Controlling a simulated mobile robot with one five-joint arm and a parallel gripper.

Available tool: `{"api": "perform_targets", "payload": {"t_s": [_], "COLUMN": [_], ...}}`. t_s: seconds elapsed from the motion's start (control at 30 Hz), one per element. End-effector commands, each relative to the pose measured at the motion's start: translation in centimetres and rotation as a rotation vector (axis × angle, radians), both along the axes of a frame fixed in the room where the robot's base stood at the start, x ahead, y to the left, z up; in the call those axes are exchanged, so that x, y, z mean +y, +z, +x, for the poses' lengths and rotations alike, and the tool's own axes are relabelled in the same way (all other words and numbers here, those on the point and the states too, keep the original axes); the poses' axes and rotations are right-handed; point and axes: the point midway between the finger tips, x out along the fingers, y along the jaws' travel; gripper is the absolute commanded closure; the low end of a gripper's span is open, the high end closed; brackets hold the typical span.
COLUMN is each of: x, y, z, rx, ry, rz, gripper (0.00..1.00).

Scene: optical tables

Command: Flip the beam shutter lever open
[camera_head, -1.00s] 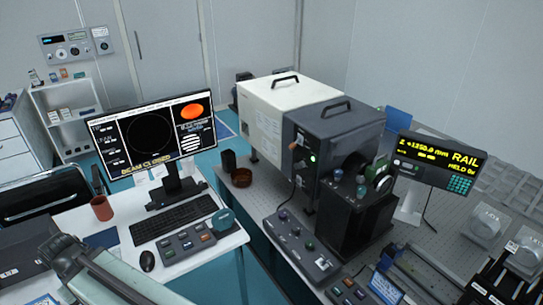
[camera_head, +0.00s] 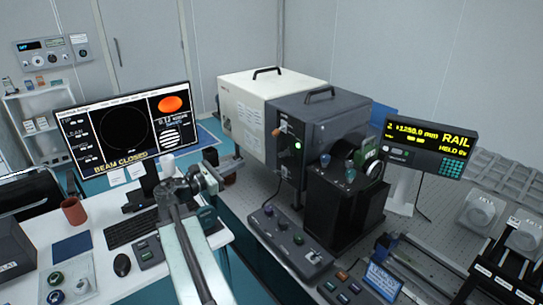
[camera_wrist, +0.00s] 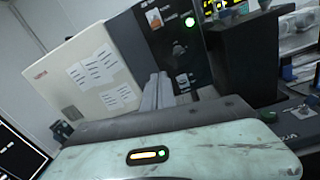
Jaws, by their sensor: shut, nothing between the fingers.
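The beam shutter lever, with an orange-brown knob (camera_head: 276,131), is on the dark front panel of the grey instrument box (camera_head: 320,122), near a lit green button (camera_head: 298,146). The monitor (camera_head: 122,130) reads "BEAM CLOSED".
A control box with knobs (camera_head: 290,240) lies before the instrument. A black block with knobs (camera_head: 340,205) stands right of the panel. The desk (camera_head: 95,240) is at left.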

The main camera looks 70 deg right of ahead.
Motion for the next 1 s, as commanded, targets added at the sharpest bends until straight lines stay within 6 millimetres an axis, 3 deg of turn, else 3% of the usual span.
{"api": "perform_targets", "payload": {"t_s": [0.03,0.13,0.57,1.0], "x": [-1.1,-2.0,-2.7,-9.2], "y": [0.6,2.4,3.2,4.6], "z": [-1.6,-3.0,-3.6,-7.8], "rx": [0.094,0.213,0.239,0.237], "ry": [-0.03,-0.061,-0.07,-0.071], "rz": [-0.021,-0.043,-0.047,-0.046], "gripper": [1.0,1.0,1.0,1.0]}}
